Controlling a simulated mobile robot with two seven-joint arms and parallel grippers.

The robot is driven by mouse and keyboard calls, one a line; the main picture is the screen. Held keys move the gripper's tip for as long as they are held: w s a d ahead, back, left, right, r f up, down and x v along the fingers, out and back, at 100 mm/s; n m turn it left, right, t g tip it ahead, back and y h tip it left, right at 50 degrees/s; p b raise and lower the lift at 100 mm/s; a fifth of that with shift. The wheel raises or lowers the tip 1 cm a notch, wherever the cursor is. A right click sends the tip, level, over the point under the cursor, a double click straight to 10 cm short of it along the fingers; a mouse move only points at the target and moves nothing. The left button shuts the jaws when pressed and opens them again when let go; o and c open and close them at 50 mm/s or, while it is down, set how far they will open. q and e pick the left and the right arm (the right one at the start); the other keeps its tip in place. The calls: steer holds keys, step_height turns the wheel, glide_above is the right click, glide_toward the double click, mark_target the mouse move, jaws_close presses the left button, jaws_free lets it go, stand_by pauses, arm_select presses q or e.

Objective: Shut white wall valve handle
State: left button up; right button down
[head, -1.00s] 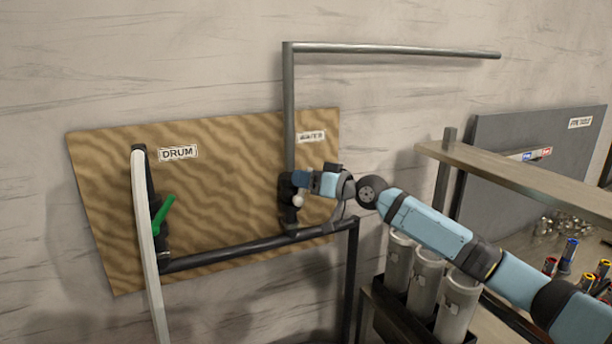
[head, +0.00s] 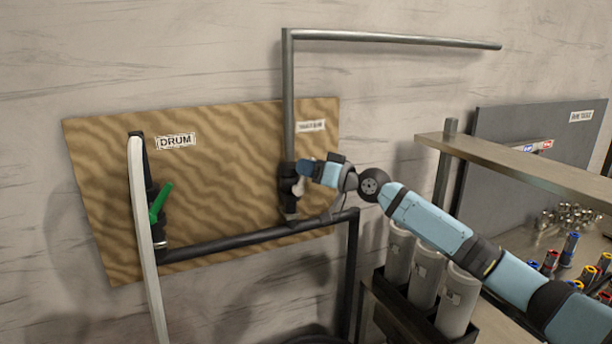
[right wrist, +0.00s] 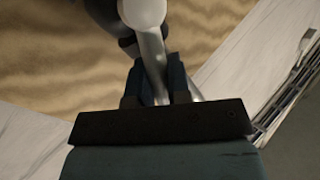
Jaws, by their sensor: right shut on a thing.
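The white valve handle (head: 298,187) sits on a dark valve body (head: 289,195) on the vertical grey pipe, at the right side of the wooden wall board. My right gripper (head: 302,170) reaches it from the right. In the right wrist view the white handle (right wrist: 147,50) runs down between the two dark fingers (right wrist: 157,85), which are shut on it. The handle's exact angle is hard to tell in the head view, as the gripper covers part of it. My left gripper is in no view.
A green handle (head: 161,203) is on another valve under the DRUM label (head: 175,141), beside a pale hose (head: 144,240). A dark pipe (head: 255,243) runs along the bottom of the board. A metal shelf (head: 520,165) and grey canisters (head: 425,275) stand right of it.

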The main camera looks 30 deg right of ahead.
arm_select(q)
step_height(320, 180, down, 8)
steer(key=b, duration=0.8)
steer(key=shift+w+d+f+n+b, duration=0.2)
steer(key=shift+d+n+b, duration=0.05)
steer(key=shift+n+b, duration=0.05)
arm_select(e)
steer(key=d+f+m+t+h, duration=0.3)
steer(key=f+m+t+h, duration=0.2)
steer(key=m, duration=1.1)
steer(key=shift+d+t, duration=0.15)
steer(key=shift+t, duration=1.45)
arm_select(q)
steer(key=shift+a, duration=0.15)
arm_select(e)
steer(key=shift+s+f+m+h, duration=0.1)
steer(key=shift+f+m+h, duration=0.05)
steer(key=shift+m+h, duration=0.2)
steer(key=c, duration=1.1)
jaws_free()
steer(key=shift+f, duration=0.1)
